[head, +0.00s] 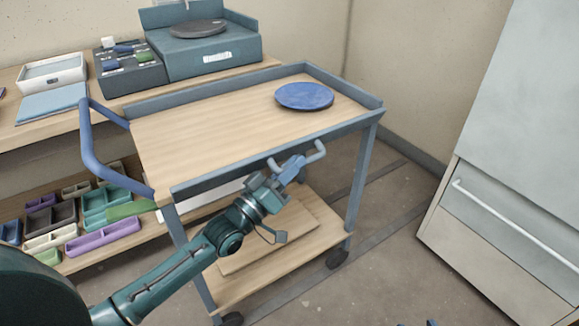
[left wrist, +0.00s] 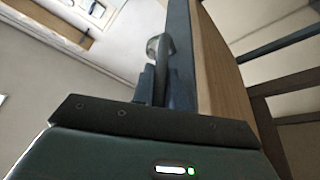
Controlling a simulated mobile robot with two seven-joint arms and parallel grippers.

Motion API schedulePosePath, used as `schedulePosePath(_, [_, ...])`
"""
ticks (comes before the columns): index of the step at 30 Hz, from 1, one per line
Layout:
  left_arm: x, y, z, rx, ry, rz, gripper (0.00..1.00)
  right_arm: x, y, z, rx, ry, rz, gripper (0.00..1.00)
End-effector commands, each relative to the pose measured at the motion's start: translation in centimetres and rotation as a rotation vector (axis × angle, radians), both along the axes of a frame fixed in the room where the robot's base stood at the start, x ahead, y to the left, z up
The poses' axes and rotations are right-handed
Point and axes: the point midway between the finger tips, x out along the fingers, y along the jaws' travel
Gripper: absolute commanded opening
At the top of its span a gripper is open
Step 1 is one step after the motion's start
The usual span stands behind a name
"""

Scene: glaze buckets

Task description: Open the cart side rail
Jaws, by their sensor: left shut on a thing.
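The cart (head: 205,125) has a wooden top with a low blue-grey rim. Its side rail (head: 235,171) runs along the near long edge and looks upright; it also shows as a dark strip in the left wrist view (left wrist: 181,60). A pale grey loop handle (head: 317,152) sticks out from this rail. My left gripper (head: 290,170) is shut on the handle, just outside the rail. In the left wrist view the fingers (left wrist: 154,88) close around the handle (left wrist: 153,46), partly hiding it. Small blue tips at the bottom edge of the head view may be my right gripper (head: 430,323).
A blue plate (head: 304,96) lies on the cart top. The cart has a blue push handle (head: 90,150) at left and a lower wooden shelf (head: 265,255). A workbench with shelves stands behind. A pale cabinet (head: 500,190) stands right, with free floor between.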

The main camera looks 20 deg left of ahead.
Motion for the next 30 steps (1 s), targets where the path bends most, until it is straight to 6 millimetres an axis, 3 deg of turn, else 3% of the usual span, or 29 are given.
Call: schedulePosePath(30, [-0.3,-0.4,-3.9,0.691,-0.539,-0.001,0.00,1.3,0.7,0.4,0.021,-0.300,0.026,0.36])
